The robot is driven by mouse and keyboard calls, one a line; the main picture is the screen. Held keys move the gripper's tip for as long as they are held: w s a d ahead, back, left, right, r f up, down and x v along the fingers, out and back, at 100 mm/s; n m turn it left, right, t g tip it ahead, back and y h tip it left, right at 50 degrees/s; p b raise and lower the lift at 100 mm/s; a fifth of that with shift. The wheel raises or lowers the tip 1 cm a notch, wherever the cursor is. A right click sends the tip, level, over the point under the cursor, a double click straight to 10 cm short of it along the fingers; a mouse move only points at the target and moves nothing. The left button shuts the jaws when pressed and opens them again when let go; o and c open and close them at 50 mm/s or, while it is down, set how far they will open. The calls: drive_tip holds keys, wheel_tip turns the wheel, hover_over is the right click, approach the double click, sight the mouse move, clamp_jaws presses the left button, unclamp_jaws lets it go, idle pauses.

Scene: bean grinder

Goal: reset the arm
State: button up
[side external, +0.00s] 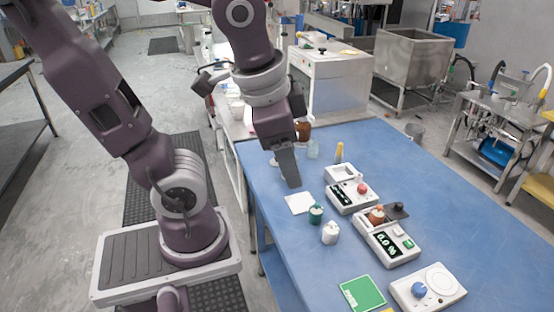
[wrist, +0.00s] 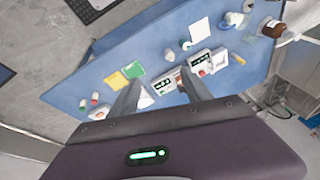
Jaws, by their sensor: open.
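My gripper (side external: 289,175) hangs over the left part of the blue table, fingers pointing down, and appears clear of the tabletop. In the wrist view my gripper (wrist: 160,82) has its two fingers spread apart, with nothing held between them. A white device with a dark display and a red knob (side external: 350,195) stands to its right. A second white device reading about 0.0 % (side external: 388,240) is nearer the camera, with a brown item on top. A white device with a blue knob (side external: 427,290) is at the front.
A white sheet (side external: 299,203), a green-topped jar (side external: 316,214) and a white jar (side external: 330,234) lie near my gripper on the blue table (side external: 460,215). A green card (side external: 362,293) is at the front. A brown jar (side external: 303,131) and yellow-topped bottle (side external: 339,152) stand behind. The table's right side is clear.

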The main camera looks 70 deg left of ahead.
drive_tip(key=s+d+n+t, duration=0.1)
drive_tip(key=s+n+t+h, duration=0.1)
drive_tip(key=shift+s+d+r+n, duration=0.3)
drive_tip(key=shift+d+r+n, duration=0.05)
drive_tip(key=shift+r+n, duration=0.05)
idle(1.9)
